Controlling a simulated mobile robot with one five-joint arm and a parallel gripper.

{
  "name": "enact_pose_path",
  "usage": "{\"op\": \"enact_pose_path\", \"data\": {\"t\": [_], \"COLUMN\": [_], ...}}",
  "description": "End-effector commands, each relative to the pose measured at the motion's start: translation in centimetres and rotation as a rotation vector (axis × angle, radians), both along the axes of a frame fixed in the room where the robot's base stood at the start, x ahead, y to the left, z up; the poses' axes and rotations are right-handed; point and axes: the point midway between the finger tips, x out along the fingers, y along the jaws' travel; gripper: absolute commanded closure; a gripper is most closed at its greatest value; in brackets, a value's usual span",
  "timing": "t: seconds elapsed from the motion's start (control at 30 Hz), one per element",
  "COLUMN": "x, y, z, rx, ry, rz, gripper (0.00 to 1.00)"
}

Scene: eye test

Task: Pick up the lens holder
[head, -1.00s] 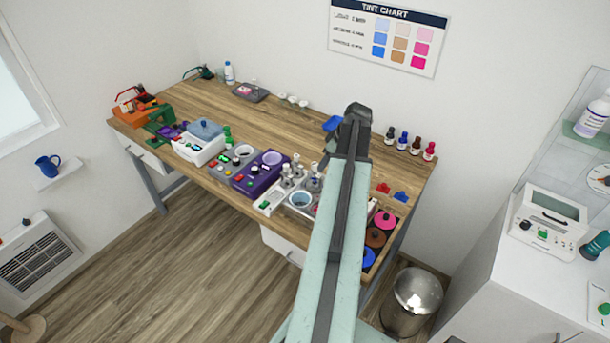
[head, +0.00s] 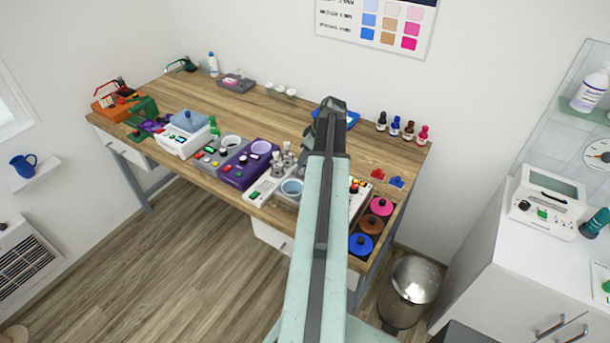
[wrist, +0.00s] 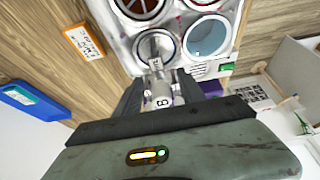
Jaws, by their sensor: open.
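In the wrist view a silver-grey piece (wrist: 158,88) marked "8", which looks like the lens holder, lies between the dark fingers of my gripper (wrist: 160,92). The gripper is open, with a finger on either side of the piece. I cannot tell whether they touch it. Its far end overlaps a round well of a white unit (wrist: 228,62). In the head view my gripper (head: 330,106) is over the desk, its fingers hidden by my arm. Similar silver pieces (head: 284,158) stand just left of my arm, by the white unit with a blue-filled well (head: 292,187).
Pink, brown and blue round pots (head: 366,226) sit at the desk's right end. A purple unit (head: 232,176) is to the left.

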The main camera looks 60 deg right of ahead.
Motion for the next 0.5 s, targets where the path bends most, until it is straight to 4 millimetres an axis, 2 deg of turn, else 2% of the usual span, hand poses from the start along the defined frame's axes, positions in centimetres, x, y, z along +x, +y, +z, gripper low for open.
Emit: {"op": "enact_pose_path", "data": {"t": [0.03,0.2,0.23,0.4,0.5], "x": [0.17,0.21,0.21,0.22,0.24], "y": [-0.01,0.04,0.04,0.06,0.07], "z": [-0.75,-0.35,-0.34,-0.33,-0.34], "rx": [0.0,0.0,0.0,0.001,0.001], "ry": [0.0,0.0,0.0,0.0,0.0], "rz": [0.0,0.001,0.001,0.001,0.001], "gripper": [0.53,0.53,0.56,1.0,1.0]}}
